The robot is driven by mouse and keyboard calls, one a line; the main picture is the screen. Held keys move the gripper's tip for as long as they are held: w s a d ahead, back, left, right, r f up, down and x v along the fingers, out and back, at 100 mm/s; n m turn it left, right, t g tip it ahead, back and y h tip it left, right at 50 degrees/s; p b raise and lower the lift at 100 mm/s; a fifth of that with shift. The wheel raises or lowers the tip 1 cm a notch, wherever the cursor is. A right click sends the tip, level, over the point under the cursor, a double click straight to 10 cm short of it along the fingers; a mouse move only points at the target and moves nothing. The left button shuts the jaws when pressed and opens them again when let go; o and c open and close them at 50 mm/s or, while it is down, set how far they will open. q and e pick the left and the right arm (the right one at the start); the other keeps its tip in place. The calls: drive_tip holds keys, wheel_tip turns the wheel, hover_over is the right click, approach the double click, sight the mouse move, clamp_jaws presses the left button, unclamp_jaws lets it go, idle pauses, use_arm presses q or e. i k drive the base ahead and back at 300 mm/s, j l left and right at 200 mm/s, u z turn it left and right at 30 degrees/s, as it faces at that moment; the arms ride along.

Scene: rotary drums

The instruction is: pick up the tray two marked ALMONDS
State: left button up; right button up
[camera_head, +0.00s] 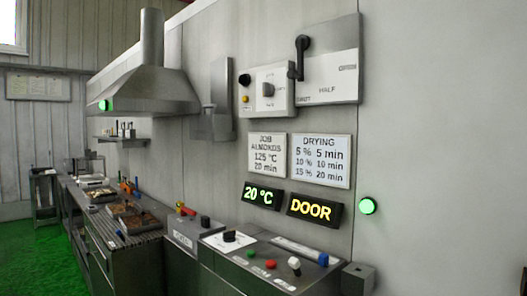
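Several shallow trays with brownish contents stand in a row on the metal counter at the left. One tray (138,223) is nearest, another tray (121,209) is just behind it, and a further tray (100,195) is farther back. They are small in view, and I cannot read any ALMONDS mark or tell which one is tray two. Neither of my grippers is in view.
A slatted rack (105,236) fronts the trays. A control panel (270,262) with knobs and buttons stands at the right of the counter. A job sign (267,154) reads ALMONDS, 125 °C, 20 min. A display (314,209) reads DOOR. Green floor (40,255) is free at the left.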

sight(140, 216)
drive_tip(key=i+j, duration=0.15)
drive_tip(key=j, duration=0.45)
drive_tip(key=i+j, duration=0.2)
drive_tip(key=j, duration=0.4)
drive_tip(key=i+j, duration=0.15)
drive_tip(key=j, duration=0.5)
drive_tip(key=i+j, duration=0.2)
drive_tip(key=j, duration=0.4)
drive_tip(key=i+j, duration=0.15)
drive_tip(key=j, duration=0.45)
drive_tip(key=i+j, duration=0.2)
drive_tip(key=j, duration=0.4)
drive_tip(key=i+j, duration=0.15)
drive_tip(key=j, duration=0.5)
drive_tip(key=i+j, duration=0.2)
drive_tip(key=j, duration=0.4)
